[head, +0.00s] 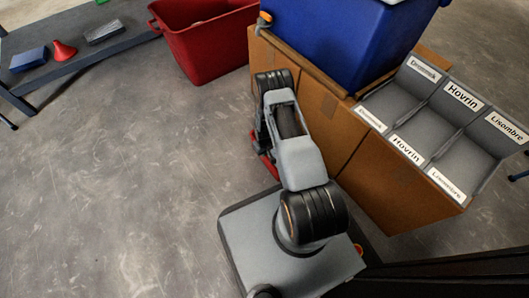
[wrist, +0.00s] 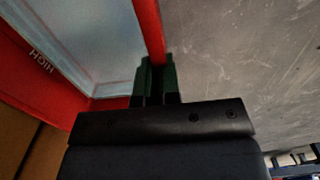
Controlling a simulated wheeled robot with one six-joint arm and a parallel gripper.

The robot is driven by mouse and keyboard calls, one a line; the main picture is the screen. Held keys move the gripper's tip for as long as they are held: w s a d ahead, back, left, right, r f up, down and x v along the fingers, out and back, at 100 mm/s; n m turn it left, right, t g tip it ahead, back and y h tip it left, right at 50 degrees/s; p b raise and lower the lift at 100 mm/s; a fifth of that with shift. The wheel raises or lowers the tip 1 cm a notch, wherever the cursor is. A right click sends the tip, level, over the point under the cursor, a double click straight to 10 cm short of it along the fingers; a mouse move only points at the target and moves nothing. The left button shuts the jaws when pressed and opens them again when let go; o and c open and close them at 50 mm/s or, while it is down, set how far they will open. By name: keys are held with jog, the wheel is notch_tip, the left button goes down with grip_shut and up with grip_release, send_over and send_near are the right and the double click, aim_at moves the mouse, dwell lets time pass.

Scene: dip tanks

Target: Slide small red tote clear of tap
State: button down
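In the wrist view a red tote (wrist: 148,28) shows close up, with a pale bluish inside and a red wall lettered "HIGH" at the left. The green fingers of my gripper (wrist: 156,66) straddle its red rim and look closed on it. In the head view my arm hides the gripper and most of what lies beyond. A red sliver (head: 269,166) shows beside my arm, low by the brown box; I cannot tell whether it is the tote. An orange tap (head: 265,16) sits at the left side of the blue tank (head: 350,45).
The blue tank and grey labelled bins (head: 424,128) stand on a brown box (head: 385,190). A larger red tub (head: 205,50) stands behind on the floor. A dark bench (head: 80,58) with small objects is at the upper left. The floor (head: 120,190) at left is clear.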

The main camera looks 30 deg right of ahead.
jog(key=shift+s, duration=0.25)
jog(key=c, duration=1.2)
grip_release()
jog(key=shift+w, duration=0.1)
jog(key=shift+c, duration=0.2)
notch_tip(320, 180, up, 14)
jog(key=p, duration=0.6)
